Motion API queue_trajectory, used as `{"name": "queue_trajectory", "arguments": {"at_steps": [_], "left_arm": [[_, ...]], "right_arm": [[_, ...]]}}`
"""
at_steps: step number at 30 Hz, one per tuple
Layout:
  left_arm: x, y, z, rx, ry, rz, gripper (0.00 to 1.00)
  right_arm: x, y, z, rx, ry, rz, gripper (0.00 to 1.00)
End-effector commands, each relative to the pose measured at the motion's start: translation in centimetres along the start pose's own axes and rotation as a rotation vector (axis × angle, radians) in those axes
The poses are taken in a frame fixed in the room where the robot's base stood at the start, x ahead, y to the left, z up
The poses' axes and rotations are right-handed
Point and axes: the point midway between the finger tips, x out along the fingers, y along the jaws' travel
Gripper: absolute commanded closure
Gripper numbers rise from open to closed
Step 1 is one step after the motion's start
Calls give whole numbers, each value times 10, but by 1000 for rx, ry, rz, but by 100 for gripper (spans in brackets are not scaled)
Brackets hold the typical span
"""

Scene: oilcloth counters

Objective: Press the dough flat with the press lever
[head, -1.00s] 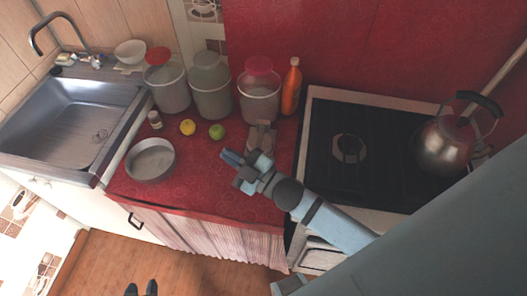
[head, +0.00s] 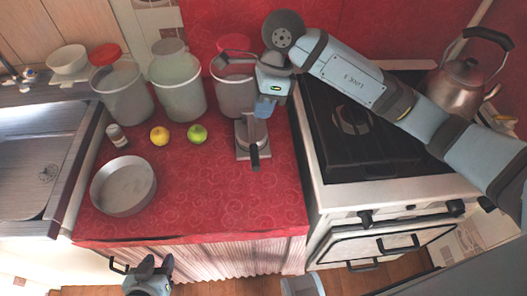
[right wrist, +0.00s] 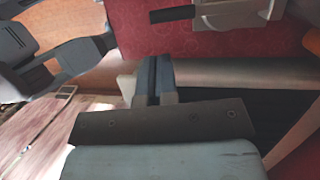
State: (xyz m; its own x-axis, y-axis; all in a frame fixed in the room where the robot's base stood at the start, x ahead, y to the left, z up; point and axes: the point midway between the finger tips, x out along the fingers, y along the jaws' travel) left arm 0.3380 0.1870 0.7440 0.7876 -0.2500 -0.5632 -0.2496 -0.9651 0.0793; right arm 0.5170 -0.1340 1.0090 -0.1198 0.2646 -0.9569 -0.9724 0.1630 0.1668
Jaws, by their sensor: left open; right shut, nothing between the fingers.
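The grey press (head: 243,152) stands on the red counter, left of the stove. Its dark lever handle (head: 254,157) points toward the counter's front edge. The press and handle also show at the top of the right wrist view (right wrist: 228,14). No dough is visible; I cannot tell what lies inside the press. My right gripper (head: 265,110) is shut and empty, pointing down at the back of the press in the head view; I cannot tell whether it touches. Its fingers show in the right wrist view (right wrist: 157,78). My left gripper (head: 148,268) is open and empty, low before the counter.
Several canisters, including a grey one (head: 178,88), line the back of the counter. A yellow fruit (head: 159,136), green fruit (head: 197,134), small jar (head: 117,136) and round pan (head: 123,187) are left of the press. A stove (head: 345,150) with a kettle (head: 458,88) is right.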

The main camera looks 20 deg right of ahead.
Motion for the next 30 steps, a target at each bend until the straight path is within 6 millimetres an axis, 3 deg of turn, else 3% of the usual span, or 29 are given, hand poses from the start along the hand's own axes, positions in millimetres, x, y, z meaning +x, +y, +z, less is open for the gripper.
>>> {"name": "queue_trajectory", "arguments": {"at_steps": [4, 7, 21, 30], "left_arm": [[1, 0, 1, -2, 2, 1, 57], [1, 1, 1, -3, 0, 1, 57], [1, 2, 6, -4, -8, 2, 57], [1, -1, 6, 5, -8, 2, 57]], "right_arm": [[-1, -7, -8, 1, 52, -35, 100], [10, -7, -8, 2, 52, -33, 100], [105, -9, -12, 2, 48, -29, 100], [134, -11, -14, 2, 48, -32, 100]]}}
